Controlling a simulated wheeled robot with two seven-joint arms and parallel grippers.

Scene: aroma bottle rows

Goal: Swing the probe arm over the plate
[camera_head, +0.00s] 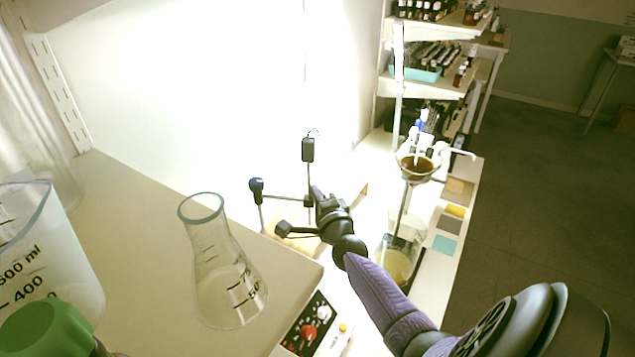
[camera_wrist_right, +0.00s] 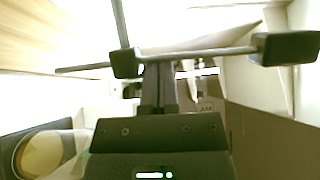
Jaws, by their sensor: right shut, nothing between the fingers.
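The probe arm is a thin dark rod assembly behind the shelf edge, with a black block (camera_head: 308,150) on its upright rod, a dark knob (camera_head: 256,185) at left and another dark end (camera_head: 284,228) lower down. In the right wrist view its crossbar (camera_wrist_right: 200,51) runs across the picture. My right gripper (camera_head: 317,194) is shut and empty, at the rods; its fingers (camera_wrist_right: 160,75) end at the crossbar, and I cannot tell whether they touch. The plate's control panel (camera_head: 312,322) with a red knob shows below; its top is mostly hidden.
A conical flask (camera_head: 222,275) and a large beaker (camera_head: 35,255) stand on the pale shelf at left. A funnel (camera_head: 417,168) on a stand sits above a beaker of yellow liquid (camera_head: 398,262) to the right. Shelves of bottles (camera_head: 430,55) stand behind.

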